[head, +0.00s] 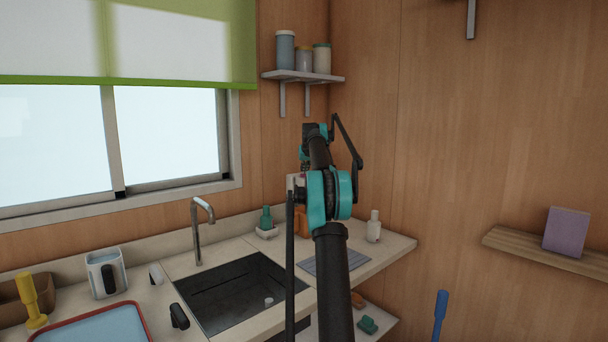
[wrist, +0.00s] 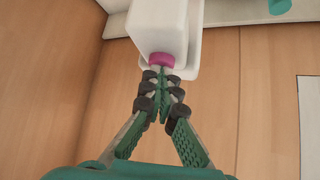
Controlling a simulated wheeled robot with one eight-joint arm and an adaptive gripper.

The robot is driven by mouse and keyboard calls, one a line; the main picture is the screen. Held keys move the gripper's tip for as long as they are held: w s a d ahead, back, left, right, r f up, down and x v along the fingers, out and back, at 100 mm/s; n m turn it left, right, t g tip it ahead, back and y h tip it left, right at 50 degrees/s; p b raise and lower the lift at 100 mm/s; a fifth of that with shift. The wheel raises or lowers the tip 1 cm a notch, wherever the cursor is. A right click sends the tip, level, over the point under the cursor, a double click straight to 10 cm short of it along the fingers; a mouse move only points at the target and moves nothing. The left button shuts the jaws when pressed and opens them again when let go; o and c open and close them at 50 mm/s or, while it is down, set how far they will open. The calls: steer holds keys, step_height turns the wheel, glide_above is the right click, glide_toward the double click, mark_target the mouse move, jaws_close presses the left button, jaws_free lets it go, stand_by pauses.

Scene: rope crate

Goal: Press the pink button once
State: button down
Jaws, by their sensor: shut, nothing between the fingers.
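The pink button (wrist: 161,60) shows in the wrist view, low on the near end of a white box-like housing (wrist: 163,25). My gripper (wrist: 161,80) is shut and empty, with its green ridged fingers together and their tips right at the button's lower edge. I cannot tell whether the tips touch the button or stop just short of it. In the head view my gripper end is at the far end of my raised arm, near the wall corner.
In the head view, a counter with a sink (head: 240,293) and faucet (head: 198,225) lies below my arm. A wall shelf (head: 305,77) with jars is above. Another shelf (head: 545,248) holds a purple block (head: 567,232) at right. The wall between them is mostly bare.

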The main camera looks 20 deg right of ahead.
steer(key=shift+f, duration=0.2)
stand_by(0.4)
steer(key=shift+r, duration=3)
steer(key=v, duration=1.2)
